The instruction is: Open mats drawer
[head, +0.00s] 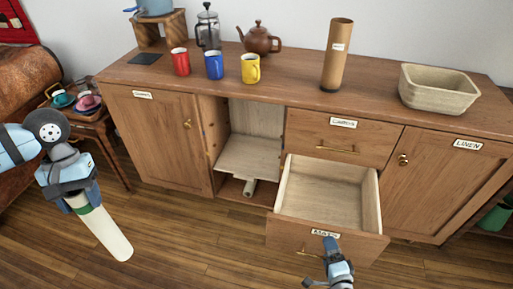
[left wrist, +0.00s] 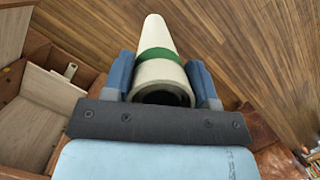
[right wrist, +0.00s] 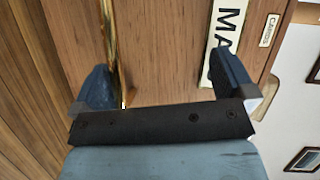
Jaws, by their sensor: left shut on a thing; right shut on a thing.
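The mats drawer (head: 282,232), lower middle of the wooden sideboard, is pulled well out, and its pale inside looks empty. Its front bears a label partly hidden by my right gripper. My right gripper (head: 320,262) is at the drawer front, shut on the brass handle (right wrist: 112,40); in the right wrist view the bar runs between the fingers, close to the left one. The roll also shows in the left wrist view (left wrist: 155,38).
The drawer above (head: 340,138) is shut, as are the left door (head: 158,140) and the linen door (head: 435,185). Between them an open compartment (head: 255,120) holds a tilted board. Mugs, teapot, tube and basket stand on top. A low table (head: 95,125) stands left.

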